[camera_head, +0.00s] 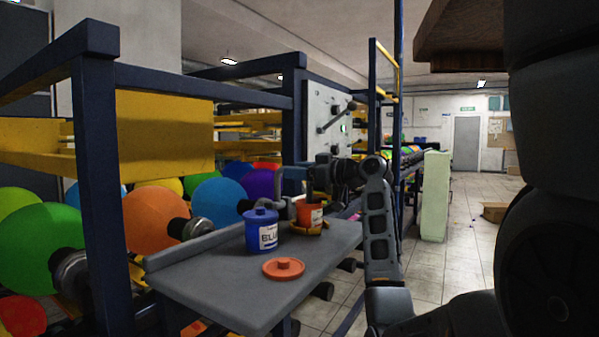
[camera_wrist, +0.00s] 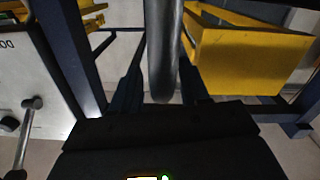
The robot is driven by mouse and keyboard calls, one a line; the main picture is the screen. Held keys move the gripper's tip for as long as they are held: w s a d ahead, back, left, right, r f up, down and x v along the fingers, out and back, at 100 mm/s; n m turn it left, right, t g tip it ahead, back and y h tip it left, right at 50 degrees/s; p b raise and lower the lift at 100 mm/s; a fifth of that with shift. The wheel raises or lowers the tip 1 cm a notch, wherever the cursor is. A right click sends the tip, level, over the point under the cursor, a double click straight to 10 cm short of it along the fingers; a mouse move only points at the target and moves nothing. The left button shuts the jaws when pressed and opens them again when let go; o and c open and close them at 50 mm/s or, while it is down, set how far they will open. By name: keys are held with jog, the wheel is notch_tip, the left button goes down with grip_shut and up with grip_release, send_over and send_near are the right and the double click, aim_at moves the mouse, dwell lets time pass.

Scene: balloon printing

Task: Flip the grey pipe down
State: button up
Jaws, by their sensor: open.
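The grey pipe (camera_head: 281,186) shows in the head view as a bent tube above the back edge of the grey table, behind the blue can. In the wrist view the pipe (camera_wrist: 163,45) runs down from the top middle and its rounded end lies between my fingers. My gripper (camera_wrist: 162,88) is open, with one dark finger on each side of the pipe and a gap on both sides. In the head view my gripper (camera_head: 312,178) is beside the pipe, above the orange can; its fingertips are hard to make out there.
A lidded blue can (camera_head: 261,232), an orange can (camera_head: 309,217) in a yellow holder and an orange lid (camera_head: 284,268) are on the grey table (camera_head: 225,285). Dark blue frame posts (camera_head: 101,190) and a white panel with levers (camera_head: 325,115) stand close by. Balloons hang behind.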

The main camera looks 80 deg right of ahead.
jog(key=v, duration=0.7)
jog(key=shift+s, duration=0.4)
jog(key=shift+a, duration=0.1)
